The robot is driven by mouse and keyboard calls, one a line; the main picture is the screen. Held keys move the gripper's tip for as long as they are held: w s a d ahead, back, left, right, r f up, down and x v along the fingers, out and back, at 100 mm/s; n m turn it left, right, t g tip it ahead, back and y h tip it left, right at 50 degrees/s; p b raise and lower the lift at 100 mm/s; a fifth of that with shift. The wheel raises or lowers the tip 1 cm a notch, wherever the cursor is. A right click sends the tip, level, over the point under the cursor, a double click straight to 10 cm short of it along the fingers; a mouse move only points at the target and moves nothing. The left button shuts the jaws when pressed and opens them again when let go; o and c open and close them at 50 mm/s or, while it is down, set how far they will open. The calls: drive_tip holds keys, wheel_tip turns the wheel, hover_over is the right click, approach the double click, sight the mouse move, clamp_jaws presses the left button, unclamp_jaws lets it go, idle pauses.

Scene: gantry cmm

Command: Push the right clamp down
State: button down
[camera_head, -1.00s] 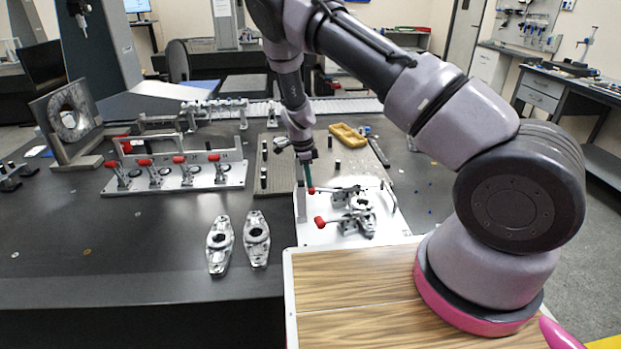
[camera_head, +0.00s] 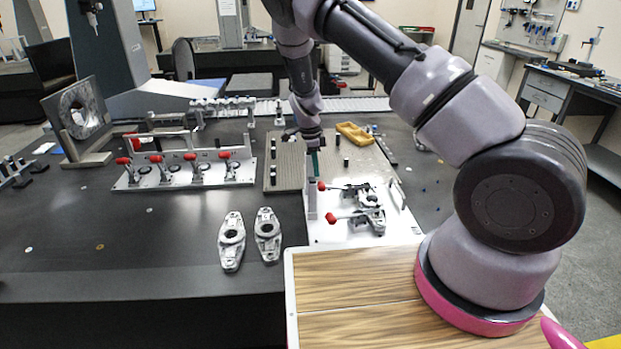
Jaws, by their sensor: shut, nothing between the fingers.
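A white fixture plate (camera_head: 392,226) holds a metal part (camera_head: 362,200) and two toggle clamps with red-tipped handles. The far clamp's red tip (camera_head: 321,186) and the near clamp's red tip (camera_head: 331,218) both point left, with their handles lying low. Which of them is the right clamp, I cannot tell. My gripper (camera_head: 314,165) points down, shut and empty, just above and slightly left of the far red tip. It appears close to that tip, but contact cannot be made out. An upright block at the plate's left edge stands close to the fingers.
Two loose metal parts (camera_head: 232,241) lie left of the plate on the dark table. A row of red-handled clamps (camera_head: 186,172) stands further left. Behind are a grey pegged plate (camera_head: 284,168) and a yellow tray (camera_head: 354,133).

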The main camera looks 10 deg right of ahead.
wheel_tip(320, 180, up, 10)
drive_tip(key=a, duration=0.2)
drive_tip(key=s+d+r+n+t+y, duration=0.1)
drive_tip(key=s+d+r+n+y, duration=0.25)
drive_tip(key=r, duration=0.85)
drive_tip(key=s+d+r+n+t+y, duration=0.15)
drive_tip(key=s+d+r, duration=0.4)
drive_tip(key=r, duration=0.75)
drive_tip(key=s+d+r+n+t, duration=0.1)
drive_tip(key=s+d+r+n, duration=0.1)
drive_tip(key=s, duration=0.5)
drive_tip(key=s+d+r+n+t+h, duration=0.1)
drive_tip(key=s+d+r+n+t, duration=0.1)
drive_tip(key=s+r+n, duration=0.2)
drive_tip(key=s+d+r+n+t, duration=0.1)
drive_tip(key=s+r, duration=0.3)
drive_tip(key=s, duration=0.7)
drive_tip(key=shift+d+n+t+h, duration=0.35)
drive_tip(key=shift+d+n, duration=0.25)
drive_tip(key=shift+n, duration=0.3)
drive_tip(key=shift+s+r, duration=0.1)
